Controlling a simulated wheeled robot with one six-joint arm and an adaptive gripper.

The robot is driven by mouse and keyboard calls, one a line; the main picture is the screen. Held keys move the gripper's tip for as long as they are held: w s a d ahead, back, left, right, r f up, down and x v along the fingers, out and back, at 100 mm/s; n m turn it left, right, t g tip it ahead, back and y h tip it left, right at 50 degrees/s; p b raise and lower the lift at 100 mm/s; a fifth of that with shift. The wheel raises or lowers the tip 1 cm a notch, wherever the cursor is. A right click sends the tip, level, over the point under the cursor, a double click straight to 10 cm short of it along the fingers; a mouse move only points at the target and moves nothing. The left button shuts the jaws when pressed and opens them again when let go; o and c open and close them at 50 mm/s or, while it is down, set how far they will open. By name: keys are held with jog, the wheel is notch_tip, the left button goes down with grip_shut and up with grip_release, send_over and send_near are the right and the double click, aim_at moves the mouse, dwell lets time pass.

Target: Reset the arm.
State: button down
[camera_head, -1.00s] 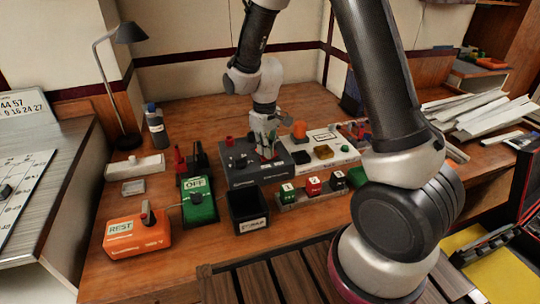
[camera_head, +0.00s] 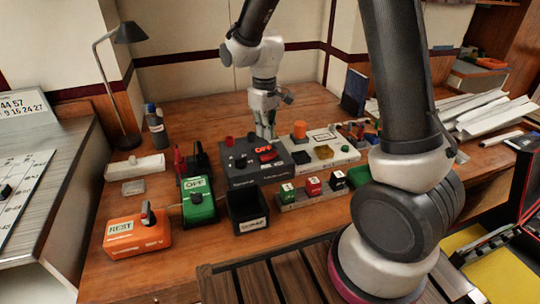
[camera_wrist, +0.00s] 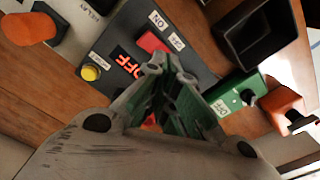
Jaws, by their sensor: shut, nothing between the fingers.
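My gripper (camera_head: 264,128) is above the back edge of the dark grey control box (camera_head: 243,176), pointing down, its fingers together and empty. In the wrist view the closed fingertips (camera_wrist: 165,62) lie over the dark box (camera_wrist: 120,25), near a red rocker switch (camera_wrist: 152,42) with ON beside it. A yellow button (camera_wrist: 90,73) sits next to that display. I cannot tell whether the fingers touch the box.
A green OFF box (camera_head: 199,207), an orange REST box (camera_head: 137,236) and a black open bin (camera_head: 248,213) stand in front. A white panel (camera_head: 338,160) adjoins on the right. A lamp (camera_head: 130,33) and bottle (camera_head: 155,125) stand at back left.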

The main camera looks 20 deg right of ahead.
jog(key=s+d+r+m+t, duration=0.1)
jog(key=s+d+r+m, duration=0.1)
jog(key=s+d+r, duration=0.3)
jog(key=s+d+r+m+t, duration=0.2)
jog(key=s+d+r, duration=0.3)
jog(key=s, duration=0.6)
jog(key=s+d+r+m+t, duration=0.1)
jog(key=s+d+r+m, duration=0.1)
jog(key=s+d+r, duration=0.3)
jog(key=s+r, duration=0.3)
jog(key=shift+r, duration=0.3)
